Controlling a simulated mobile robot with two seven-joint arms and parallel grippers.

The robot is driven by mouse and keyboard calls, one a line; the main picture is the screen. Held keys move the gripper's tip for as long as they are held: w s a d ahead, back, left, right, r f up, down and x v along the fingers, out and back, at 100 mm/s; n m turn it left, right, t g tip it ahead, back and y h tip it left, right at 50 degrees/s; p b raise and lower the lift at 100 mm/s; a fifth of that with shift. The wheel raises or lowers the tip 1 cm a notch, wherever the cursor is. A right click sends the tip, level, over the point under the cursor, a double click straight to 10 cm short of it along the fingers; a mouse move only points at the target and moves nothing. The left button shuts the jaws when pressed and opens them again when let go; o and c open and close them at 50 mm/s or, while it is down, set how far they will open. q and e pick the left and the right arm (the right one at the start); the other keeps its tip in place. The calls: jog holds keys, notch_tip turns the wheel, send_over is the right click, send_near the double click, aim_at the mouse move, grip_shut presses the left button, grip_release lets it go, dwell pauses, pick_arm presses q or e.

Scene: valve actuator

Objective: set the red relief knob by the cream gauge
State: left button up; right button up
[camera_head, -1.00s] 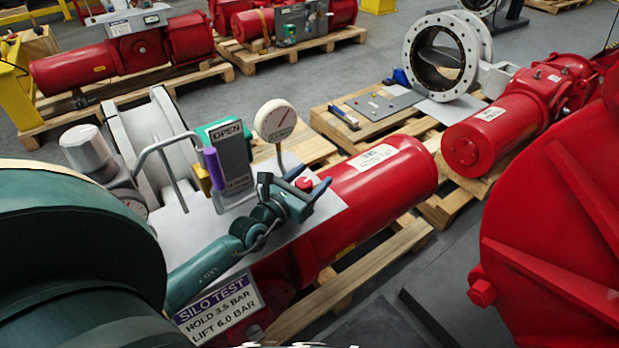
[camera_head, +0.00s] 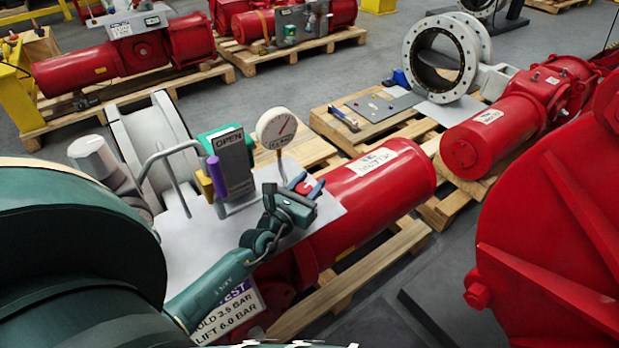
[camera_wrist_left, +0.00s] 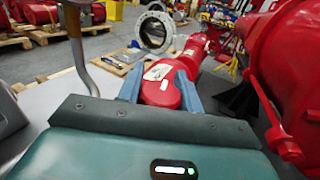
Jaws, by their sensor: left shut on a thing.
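The red relief knob (camera_head: 304,186) sits on the grey plate beside the large red cylinder, between the fingers of my left gripper (camera_head: 308,187). The gripper is shut on it and hides part of it. In the left wrist view, the two blue fingers (camera_wrist_left: 160,92) flank a red shape, where knob and cylinder are hard to tell apart. The cream gauge (camera_head: 276,126) stands upright on a stem behind the knob. Its needle slants toward the upper right; its scale is too small to read.
A sign (camera_head: 232,310), partly covered by my left arm, shows "hold 3.5 bar" and "lift 6.0 bar". A bent grey handle (camera_head: 170,155), a purple-topped lever (camera_head: 217,178) and an OPEN panel (camera_head: 232,160) stand left of the gauge. A large red housing (camera_head: 550,220) is at right.

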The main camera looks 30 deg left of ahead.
pick_arm(q)
jog(key=shift+r+n+y+p, duration=0.3)
jog(key=shift+n+y+p, duration=0.1)
jog(key=shift+y, duration=0.2)
jog(key=shift+a+f+n+y, duration=0.15)
jog(key=shift+f+n+y, duration=0.1)
jog(key=shift+n+y, duration=0.25)
pick_arm(e)
jog(key=shift+s+d+f, duration=0.15)
jog(key=shift+s+d, duration=0.05)
jog(key=shift+d, duration=0.15)
pick_arm(q)
jog(key=o, duration=1)
pick_arm(e)
jog(key=shift+w+r, duration=0.1)
jog(key=shift+r, duration=0.15)
